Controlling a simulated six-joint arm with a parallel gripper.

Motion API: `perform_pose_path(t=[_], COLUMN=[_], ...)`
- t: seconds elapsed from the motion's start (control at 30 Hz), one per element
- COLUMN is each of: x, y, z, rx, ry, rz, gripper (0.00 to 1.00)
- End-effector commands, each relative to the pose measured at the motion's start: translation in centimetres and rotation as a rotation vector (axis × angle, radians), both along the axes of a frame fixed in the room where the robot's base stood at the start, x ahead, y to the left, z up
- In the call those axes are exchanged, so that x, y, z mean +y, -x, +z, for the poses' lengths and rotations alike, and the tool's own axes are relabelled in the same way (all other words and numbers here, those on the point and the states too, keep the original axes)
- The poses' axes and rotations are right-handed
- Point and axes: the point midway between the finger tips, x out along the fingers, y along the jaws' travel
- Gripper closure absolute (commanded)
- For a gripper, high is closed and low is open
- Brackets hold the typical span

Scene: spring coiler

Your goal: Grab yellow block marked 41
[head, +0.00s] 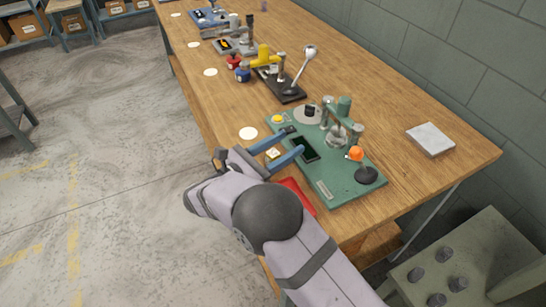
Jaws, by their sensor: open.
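A small pale yellow block (272,154) with a mark on top too small to read shows between the two blue fingers of my gripper (297,139). It appears to lie on the wooden table beside the left edge of the green spring coiler base (340,188). My gripper is open, and its fingers point right, with the tips over the dark rectangular window of the green base. I cannot tell how high the fingers are above the block. No contact between fingers and block is clear.
The green machine carries a grey dial, posts, a yellow button (278,119) and an orange-knobbed lever (356,154). A red tray (297,194) lies near the front edge. Other machines stand farther back. A grey square plate (430,139) lies on clear table (415,180) at right.

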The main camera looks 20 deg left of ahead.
Motion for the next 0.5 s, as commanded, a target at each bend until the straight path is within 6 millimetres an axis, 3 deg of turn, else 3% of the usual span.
perform_pose_path(t=[0.2,0.4,0.5], x=[-0.03,-0.02,-0.02], y=[-0.04,-0.02,-0.02], z=[-0.05,-0.03,-0.01], rx=[0.001,0.001,0.000], ry=[0.001,0.001,0.000], rz=[0.000,0.000,0.000], gripper=[0.55,0.99,0.99])
